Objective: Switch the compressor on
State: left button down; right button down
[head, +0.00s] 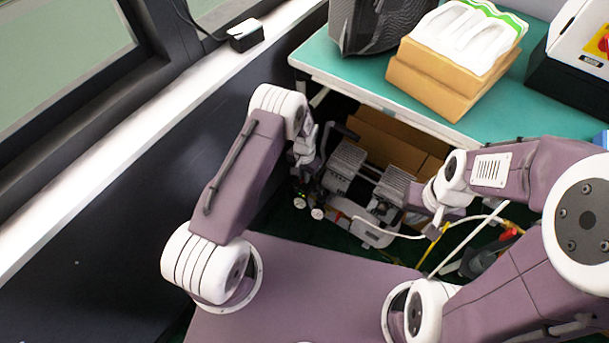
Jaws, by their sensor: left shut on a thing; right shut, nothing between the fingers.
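The compressor (346,163) is a grey machine with ribbed blocks, low on the floor beneath the green table. Two small round gauges show at its front left; one gauge (317,213) faces me. My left gripper (308,183) reaches down at the compressor's left end, just above the gauges. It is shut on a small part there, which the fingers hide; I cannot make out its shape. My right gripper (438,222) is shut and empty, to the right of the compressor, close to a pale hose and a yellow strip. I cannot tell whether it touches them.
The green table (340,62) overhangs the compressor. Cardboard boxes (385,133) stand behind it on the floor. Hoses (465,238) and a dark tool with red parts (508,235) lie at right. A dark wall with a white ledge (130,128) bounds the left.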

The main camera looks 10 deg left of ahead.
dwell(0.3)
pick_arm(q)
jog(key=c, duration=1.5)
grip_release()
notch_tip(320, 180, up, 8)
jog(key=p, duration=0.3)
jog(key=shift+r, duration=0.55)
